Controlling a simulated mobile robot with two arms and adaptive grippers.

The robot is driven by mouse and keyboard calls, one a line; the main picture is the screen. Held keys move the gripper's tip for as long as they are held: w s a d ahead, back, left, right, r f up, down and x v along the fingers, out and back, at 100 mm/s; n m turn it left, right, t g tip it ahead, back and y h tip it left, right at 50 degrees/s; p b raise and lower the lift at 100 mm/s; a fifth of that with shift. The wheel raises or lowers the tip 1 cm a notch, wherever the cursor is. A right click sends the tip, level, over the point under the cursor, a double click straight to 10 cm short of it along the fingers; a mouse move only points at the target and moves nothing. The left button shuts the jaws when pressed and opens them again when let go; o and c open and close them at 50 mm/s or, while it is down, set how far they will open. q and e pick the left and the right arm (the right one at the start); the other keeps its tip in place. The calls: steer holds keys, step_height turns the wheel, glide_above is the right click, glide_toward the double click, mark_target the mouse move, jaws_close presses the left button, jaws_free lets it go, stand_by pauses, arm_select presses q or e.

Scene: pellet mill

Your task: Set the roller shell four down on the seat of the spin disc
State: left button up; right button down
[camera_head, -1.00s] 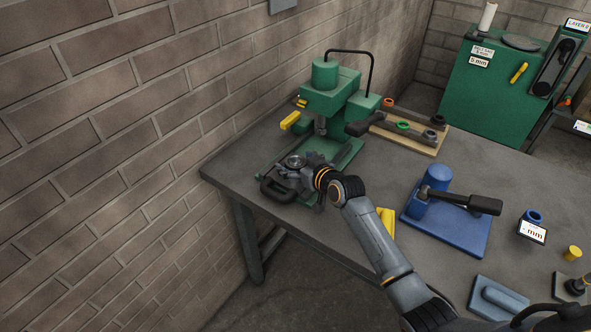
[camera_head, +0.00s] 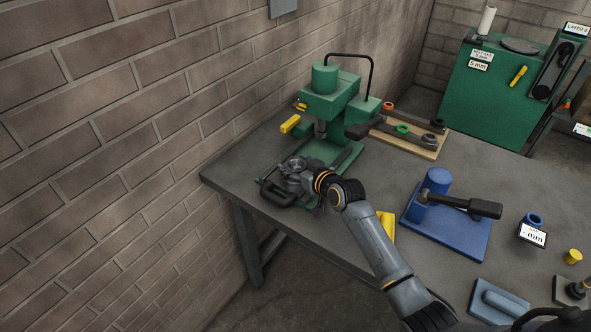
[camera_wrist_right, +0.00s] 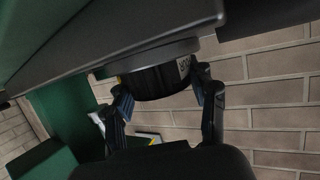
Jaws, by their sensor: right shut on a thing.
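My right gripper (camera_head: 300,180) is over the dark round fixture with a black loop handle (camera_head: 274,193), on the bench in front of the green press. In the right wrist view my right gripper (camera_wrist_right: 164,103) is shut on a short dark cylinder, the roller shell (camera_wrist_right: 158,82), with a small pale label. The shell's upper end in that view meets a grey round rim, apparently the spin disc's seat (camera_wrist_right: 152,57), beside a wide grey plate. I cannot tell whether the shell is fully seated. In the head view the gripper and arm hide the shell. My left gripper is not in view.
The green press (camera_head: 330,95) stands just behind. A wooden rack (camera_head: 425,151) with coloured rings lies to its right. The brick wall is close on the left.

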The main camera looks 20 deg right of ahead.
steer(key=shift+r, duration=0.15)
steer(key=shift+w+r+p, duration=0.1)
steer(key=shift+r+p, duration=3.2)
steer(key=shift+r, duration=0.2)
steer(key=shift+s+a+f, duration=0.1)
steer(key=shift+s+a, duration=0.05)
steer(key=shift+s, duration=0.05)
steer(key=s+a+r+h+b, duration=0.1)
steer(key=s+a+b, duration=0.1)
steer(key=s, duration=0.5)
steer(key=s+a+r+b, duration=0.1)
steer(key=s+a+b, duration=0.15)
steer(key=s, duration=0.55)
steer(key=s+d+r+m+h+b, duration=0.1)
steer(key=s+d+r+m+h, duration=0.1)
steer(key=s, duration=0.6)
step_height(320, 180, up, 2)
steer(key=shift+d+r+m+h, duration=0.1)
steer(key=shift+d+m+h, duration=0.3)
steer(key=shift+d, duration=0.6)
